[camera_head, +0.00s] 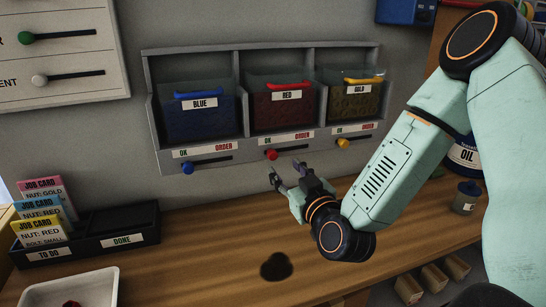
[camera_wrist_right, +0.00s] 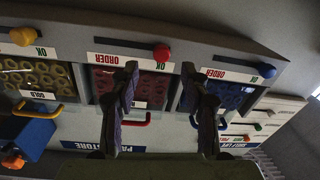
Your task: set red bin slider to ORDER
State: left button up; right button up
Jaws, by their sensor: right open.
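The red bin (camera_head: 283,106) sits in the middle bay of the grey wall rack, labelled RED. Its slider's red knob (camera_head: 271,155) is at the left end of the slot, under OK; ORDER is to the right. My right gripper (camera_head: 285,168) is open just below this slider, its two fingers spread toward the rack. In the right wrist view, which is upside down, the red knob (camera_wrist_right: 161,53) shows at the OK end, in the gap beyond the fingertips (camera_wrist_right: 159,72). No contact is visible. My left gripper is not in view.
The blue slider knob (camera_head: 188,168) and gold slider knob (camera_head: 343,143) flank the red one, both toward their OK ends. A job card holder (camera_head: 110,240) and a white tray (camera_head: 70,290) stand at left. The wooden bench (camera_head: 210,265) below is mostly clear.

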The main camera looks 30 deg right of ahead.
aim_at(274, 157)
jog(key=w, duration=0.4)
jog(key=w+d, duration=0.1)
jog(key=w, duration=0.1)
jog(key=shift+w+b, duration=0.35)
jog(key=shift+b, duration=0.05)
jog(key=shift+s+a+r, duration=0.15)
jog(key=shift+s+r, duration=0.15)
jog(key=shift+w+f, duration=0.25)
jog(key=shift+w, duration=0.1)
jog(key=c, duration=0.4)
jog(key=shift+s, duration=0.1)
grip_shut()
jog(key=shift+r, duration=0.1)
